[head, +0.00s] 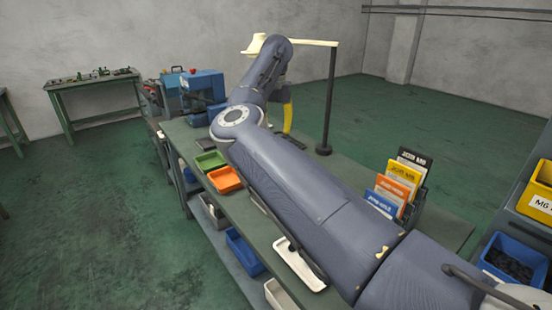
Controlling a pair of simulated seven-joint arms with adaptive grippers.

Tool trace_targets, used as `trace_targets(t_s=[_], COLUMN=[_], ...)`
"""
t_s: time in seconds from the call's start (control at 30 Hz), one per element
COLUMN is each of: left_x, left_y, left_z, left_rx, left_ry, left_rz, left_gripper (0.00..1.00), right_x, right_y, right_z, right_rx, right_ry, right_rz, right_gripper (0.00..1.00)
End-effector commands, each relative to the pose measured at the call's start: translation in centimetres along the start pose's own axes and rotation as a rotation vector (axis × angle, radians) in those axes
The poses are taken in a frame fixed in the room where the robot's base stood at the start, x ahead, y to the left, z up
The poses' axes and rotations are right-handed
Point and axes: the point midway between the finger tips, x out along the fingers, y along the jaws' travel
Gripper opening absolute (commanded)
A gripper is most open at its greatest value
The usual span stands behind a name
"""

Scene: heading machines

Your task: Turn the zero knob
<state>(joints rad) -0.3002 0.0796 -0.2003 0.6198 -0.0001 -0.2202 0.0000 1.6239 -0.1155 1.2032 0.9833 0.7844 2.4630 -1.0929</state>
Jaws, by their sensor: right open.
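My right arm reaches from the lower right across the bench (345,170) to its back part. My right gripper (284,88) is at the arm's far end, small and mostly hidden behind the wrist, above a yellow curved thing (288,117). It is open, and I see nothing held in it. I cannot make out the zero knob; the arm covers much of the bench there. Whether the gripper touches anything cannot be told. My left gripper is not in view.
A lamp on a dark post (328,105) stands just right of the gripper. A blue machine (203,88) is at the bench's far left. Green (210,160) and orange (224,180) trays lie left of my arm, a card rack (400,187) right. Bins (515,260) stand at right.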

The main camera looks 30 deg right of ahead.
Motion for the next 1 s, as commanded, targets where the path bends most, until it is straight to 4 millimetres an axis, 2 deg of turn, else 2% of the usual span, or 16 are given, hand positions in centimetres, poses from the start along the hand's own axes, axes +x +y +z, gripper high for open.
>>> trace_targets(t_s=[0.03,0.2,0.5,0.73,1.0], left_x=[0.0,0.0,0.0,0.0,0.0], left_y=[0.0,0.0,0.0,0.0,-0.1], left_z=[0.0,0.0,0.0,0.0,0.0], left_rx=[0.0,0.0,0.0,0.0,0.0], left_ry=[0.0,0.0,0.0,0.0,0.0], left_rz=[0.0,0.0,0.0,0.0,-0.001], left_gripper=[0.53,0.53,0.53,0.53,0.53], right_x=[1.1,4.2,8.9,10.9,11.7], right_y=[-0.1,-0.1,-0.1,-0.1,-0.1], right_z=[0.0,0.0,0.0,0.0,0.0], right_rx=[0.002,0.001,0.001,0.0,0.001], right_ry=[0.002,0.001,0.001,0.0,-0.001], right_rz=[-0.003,-0.003,-0.004,-0.003,-0.002], right_gripper=[0.47,0.47,0.47,0.47,0.47])
